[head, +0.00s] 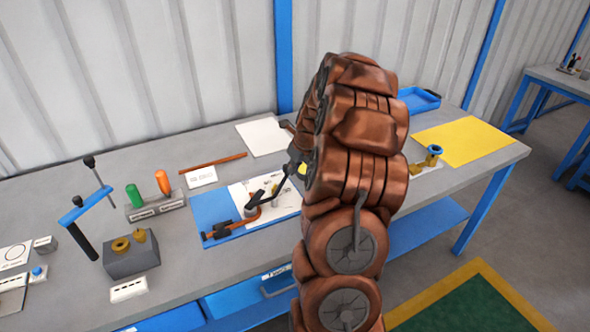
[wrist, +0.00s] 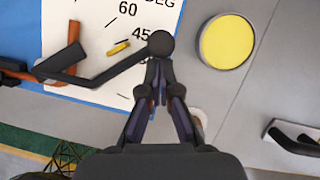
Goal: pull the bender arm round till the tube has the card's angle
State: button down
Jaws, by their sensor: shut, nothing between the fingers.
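The bender sits on a blue plate (head: 212,205) with a white angle card (head: 284,207). Its black bender arm (wrist: 100,77) runs across the card to a round black knob (wrist: 161,43), near the 45 mark in the wrist view. The orange-brown tube (head: 232,227) lies in the bender; part of it shows in the wrist view (wrist: 66,50). My gripper (wrist: 158,88) is shut and empty, its fingertips right beside the knob; whether they touch cannot be told.
A yellow disc (wrist: 228,42) lies right of the card. A loose copper rod (head: 213,163) and a small white card (head: 201,177) lie behind the plate. Screwdrivers in a holder (head: 155,209) and a grey block (head: 131,258) stand left. A yellow mat (head: 466,141) is far right.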

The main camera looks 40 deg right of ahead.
jog(key=shift+w+f+n, duration=0.15)
jog(key=shift+w+n, duration=0.15)
jog(key=shift+w, duration=0.15)
jog(key=w+n, duration=0.1)
jog(key=w, duration=0.1)
jog(key=w+n+y+b, duration=0.1)
jog(key=w, duration=0.1)
jog(key=w+n, duration=0.2)
jog(key=shift+a+y, duration=0.3)
jog(key=shift+a, duration=0.1)
jog(key=w+a+n, duration=0.1)
jog(key=w, duration=0.1)
jog(key=w+a+n+y, duration=0.1)
jog(key=n, duration=0.1)
jog(key=w+a+n+g, duration=0.1)
jog(key=w, duration=0.1)
jog(key=shift+w+a+y+b, duration=0.2)
jog(key=shift+w+y+b, duration=0.1)
jog(key=shift+b, duration=0.05)
jog(key=shift+w+a+n+g+y, duration=0.3)
jog(key=shift+w+a+n+g, duration=0.1)
jog(key=shift+w+a+n, duration=0.65)
jog(key=shift+s, duration=0.15)
